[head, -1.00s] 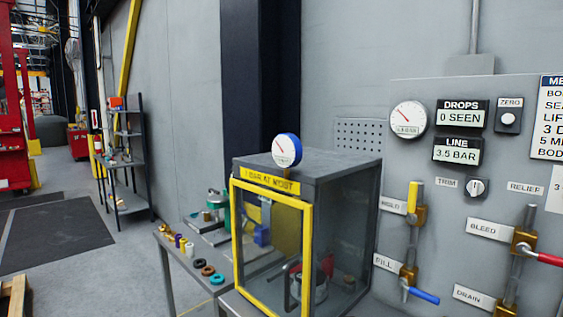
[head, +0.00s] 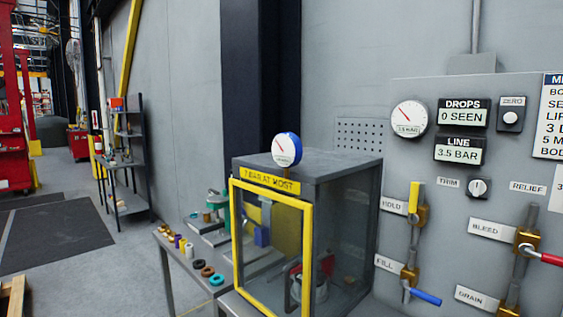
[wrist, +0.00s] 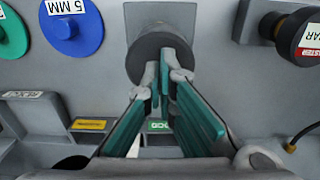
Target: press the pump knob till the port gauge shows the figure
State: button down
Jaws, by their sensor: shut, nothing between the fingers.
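In the wrist view my gripper (wrist: 165,68) is shut and empty, with its fingertips in front of a dark round knob (wrist: 150,50). The fingers overlap the knob in the picture; I cannot tell if they touch it. No label on this knob is legible. In the head view, a round white gauge (head: 409,118) with a red needle is on the grey panel; its small figure is hard to read. Beside it the LINE display (head: 458,150) reads 3.5 BAR. Another gauge with a blue rim (head: 286,149) stands on the cabinet. My gripper is not in the head view.
A cabinet (head: 320,172) with a yellow-framed clear door stands left of the panel. Red (head: 545,258) and blue (head: 425,297) valve handles stick out from the panel. In the wrist view, a blue disc (wrist: 72,25) marked 5 MM and another dark knob (wrist: 290,32) flank the gripper.

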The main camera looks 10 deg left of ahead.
jog(key=shift+f, duration=0.5)
jog(key=shift+r, duration=0.2)
jog(key=shift+r+p, duration=0.7)
jog(key=shift+r, duration=0.9)
jog(key=shift+f, duration=0.15)
jog(key=shift+f, duration=0.35)
jog(key=shift+f, duration=0.65)
jog(key=shift+f+b, duration=0.35)
jog(key=shift+f, duration=0.4)
jog(key=shift+r, duration=0.15)
jog(key=shift+r+p, duration=0.7)
jog(key=shift+r, duration=1.05)
